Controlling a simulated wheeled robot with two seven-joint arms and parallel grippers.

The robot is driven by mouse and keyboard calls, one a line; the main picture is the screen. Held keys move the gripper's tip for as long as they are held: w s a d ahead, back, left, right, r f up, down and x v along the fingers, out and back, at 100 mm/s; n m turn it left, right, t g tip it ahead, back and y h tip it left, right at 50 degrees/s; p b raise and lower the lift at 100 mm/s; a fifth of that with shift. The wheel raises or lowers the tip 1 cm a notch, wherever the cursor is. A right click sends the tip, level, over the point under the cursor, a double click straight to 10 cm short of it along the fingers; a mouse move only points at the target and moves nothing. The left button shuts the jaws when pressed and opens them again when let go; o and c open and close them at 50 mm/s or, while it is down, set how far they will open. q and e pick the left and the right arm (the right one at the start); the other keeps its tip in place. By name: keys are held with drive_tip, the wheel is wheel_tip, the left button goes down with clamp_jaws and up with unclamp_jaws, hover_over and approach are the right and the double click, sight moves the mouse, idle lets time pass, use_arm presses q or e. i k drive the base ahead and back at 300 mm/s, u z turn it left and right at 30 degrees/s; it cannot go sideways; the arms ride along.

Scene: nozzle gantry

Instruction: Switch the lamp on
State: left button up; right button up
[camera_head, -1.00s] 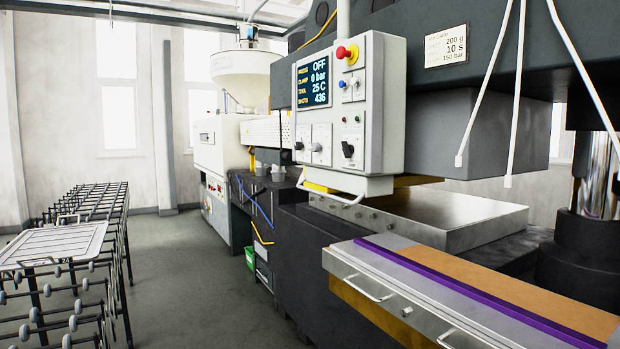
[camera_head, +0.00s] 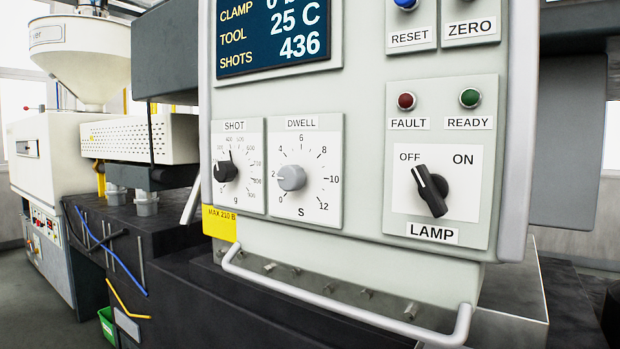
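The lamp switch (camera_head: 430,191) is a black rotary knob on a white plate at the lower right of the control panel (camera_head: 364,120). A label LAMP (camera_head: 432,233) sits below it, with OFF printed at its upper left and ON at its upper right. The knob's white line runs from upper left to lower right, its upper end towards OFF. Neither of my grippers shows in the view, and nothing touches the knob.
SHOT (camera_head: 226,172) and DWELL (camera_head: 291,177) dials sit left of the lamp switch. Dark red FAULT (camera_head: 406,101) and green READY (camera_head: 470,98) lights are above it. A grey handle bar (camera_head: 340,308) sticks out below the panel. The space before the panel looks clear.

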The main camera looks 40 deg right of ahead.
sight(433, 188)
drive_tip(key=u, duration=0.25)
drive_tip(key=i, duration=0.35)
drive_tip(key=u, duration=0.55)
drive_tip(key=i, duration=2)
drive_tip(key=z, duration=3.95)
